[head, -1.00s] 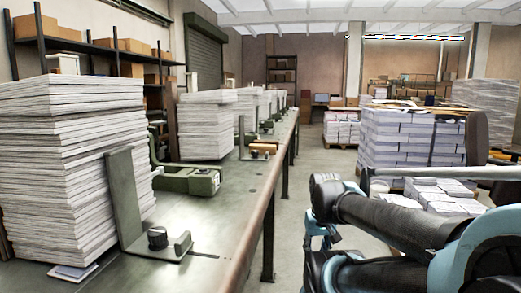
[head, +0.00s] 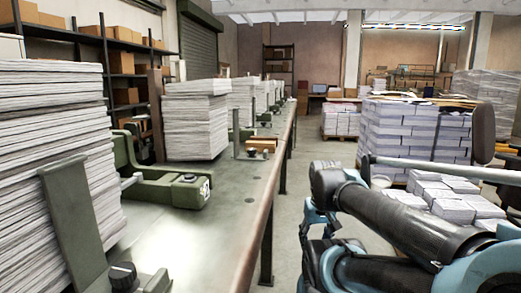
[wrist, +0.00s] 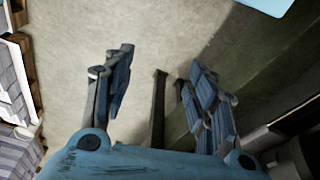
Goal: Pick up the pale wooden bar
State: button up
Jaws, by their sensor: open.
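A small wooden block or bar (head: 262,145) lies on the long green bench top, well ahead of me near its right edge. It looks light orange-brown, with a darker piece beside it; they are too small to tell apart surely. My gripper (wrist: 160,85) is open and empty in the wrist view, its two blue-grey fingers spread above bare concrete floor. In the head view my arm hangs right of the bench, apart from the wooden pieces. The wrist view does not show the bar.
The bench (head: 233,200) runs away on the left with a rounded brown front edge. Tall paper stacks (head: 196,120) and a green clamp-like device (head: 175,188) stand on it. Pallets of paper bundles (head: 415,135) stand on the right. The aisle floor (head: 305,160) between is clear.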

jog(key=w+a+r+n+y, duration=0.15)
jog(key=w+r+n, duration=0.25)
jog(key=w+r, duration=0.55)
jog(key=w+a+r+n+y, duration=0.1)
jog(key=w+a+r+n, duration=0.2)
jog(key=w+r, duration=0.65)
jog(key=n+g+y, duration=0.2)
jog(key=n, duration=0.7)
send_near(261, 142)
jog(key=x, duration=0.2)
jog(key=w+x, duration=0.1)
jog(key=x, duration=0.2)
jog(key=shift+a, duration=0.15)
jog(key=shift+x, duration=2.8)
jog(key=shift+s, duration=0.1)
jog(key=c, duration=1.1)
